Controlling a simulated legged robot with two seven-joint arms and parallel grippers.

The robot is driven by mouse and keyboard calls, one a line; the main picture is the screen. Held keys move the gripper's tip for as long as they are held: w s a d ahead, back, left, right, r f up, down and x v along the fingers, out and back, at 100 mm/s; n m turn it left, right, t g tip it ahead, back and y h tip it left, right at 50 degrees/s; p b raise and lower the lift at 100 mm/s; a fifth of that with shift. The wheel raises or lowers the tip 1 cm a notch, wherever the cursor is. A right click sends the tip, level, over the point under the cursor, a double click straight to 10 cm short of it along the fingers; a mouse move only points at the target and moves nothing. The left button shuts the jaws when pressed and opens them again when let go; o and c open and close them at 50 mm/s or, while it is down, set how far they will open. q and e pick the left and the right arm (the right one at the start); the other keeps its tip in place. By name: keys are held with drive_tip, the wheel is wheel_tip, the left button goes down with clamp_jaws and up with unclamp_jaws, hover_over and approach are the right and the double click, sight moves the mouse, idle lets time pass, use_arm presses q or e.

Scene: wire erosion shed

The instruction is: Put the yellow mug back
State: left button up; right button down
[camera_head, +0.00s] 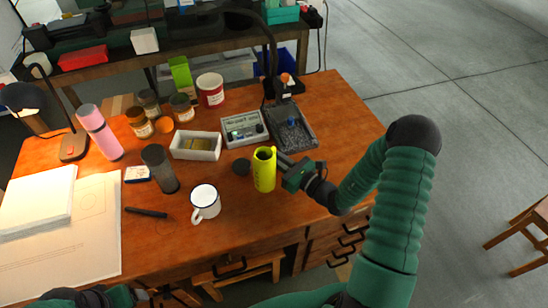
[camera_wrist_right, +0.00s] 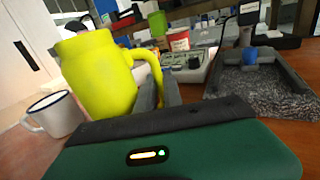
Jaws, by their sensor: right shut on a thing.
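The yellow mug (camera_head: 264,170) is tall and upright near the right front of the wooden table; it also shows large in the right wrist view (camera_wrist_right: 98,82). My right gripper (camera_head: 284,166) reaches it from the right and is shut on its handle (camera_wrist_right: 150,62). I cannot tell whether the mug's base touches the table. A white enamel mug (camera_head: 205,201) with a dark rim stands to its left. My left gripper (camera_head: 142,295) is low at the front edge of the table, partly cut off, and its jaws are unclear.
A dark cup (camera_head: 160,170) and black pen-like item (camera_head: 146,212) are left. The table's right front is clear.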

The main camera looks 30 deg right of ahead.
drive_tip(key=c, duration=1.5)
unclamp_jaws()
drive_tip(key=shift+d, duration=0.1)
